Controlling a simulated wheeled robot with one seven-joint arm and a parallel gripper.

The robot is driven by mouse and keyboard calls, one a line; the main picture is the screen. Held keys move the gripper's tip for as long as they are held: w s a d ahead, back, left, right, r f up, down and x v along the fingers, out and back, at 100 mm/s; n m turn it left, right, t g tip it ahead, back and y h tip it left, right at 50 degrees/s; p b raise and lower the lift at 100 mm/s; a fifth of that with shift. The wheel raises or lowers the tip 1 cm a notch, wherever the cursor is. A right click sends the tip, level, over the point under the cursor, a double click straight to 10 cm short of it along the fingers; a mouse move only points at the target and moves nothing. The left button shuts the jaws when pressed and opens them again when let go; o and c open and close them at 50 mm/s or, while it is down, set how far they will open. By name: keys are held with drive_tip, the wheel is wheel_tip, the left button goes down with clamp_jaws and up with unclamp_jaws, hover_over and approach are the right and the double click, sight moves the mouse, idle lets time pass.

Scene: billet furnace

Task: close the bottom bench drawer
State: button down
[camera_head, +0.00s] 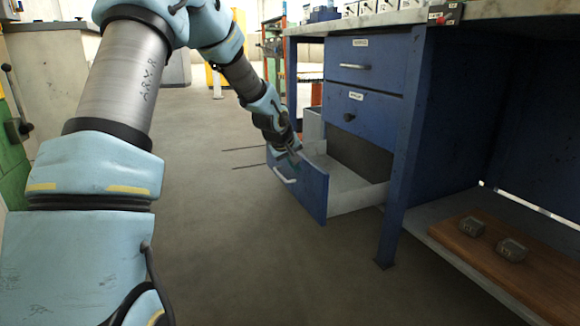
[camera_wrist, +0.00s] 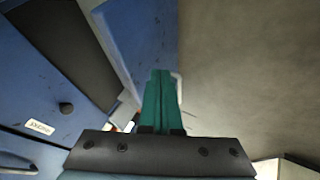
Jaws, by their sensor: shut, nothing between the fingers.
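The bottom bench drawer (camera_head: 314,191) is pulled out from the blue bench, with its grey inside showing and a pale bar handle (camera_head: 284,174) on its blue front. My gripper (camera_head: 293,158) is at the top of the drawer front in the head view; I cannot tell if it touches. In the wrist view my gripper (camera_wrist: 161,75) has its green fingers together with nothing between them. The drawer front (camera_wrist: 146,35) lies behind and beside the fingertips there. The fingers hide part of the drawer.
Two shut drawers, the top one (camera_head: 385,64) and the middle one (camera_head: 375,115) with a dark knob, sit above. A bench leg (camera_head: 402,160) stands to the right. A wooden board (camera_head: 480,249) with two grey blocks lies on the lower shelf. The floor (camera_head: 225,230) before the drawer is clear.

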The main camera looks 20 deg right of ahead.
sight(311, 171)
drive_tip(key=shift+w+d+r+b, duration=0.1)
drive_tip(key=shift+d+b, duration=0.2)
drive_tip(key=shift+d, duration=0.65)
drive_tip(key=shift+w+d+r+b, duration=0.1)
drive_tip(key=shift+d+b, duration=0.2)
drive_tip(key=shift+d, duration=0.6)
drive_tip(key=shift+s+d, duration=0.1)
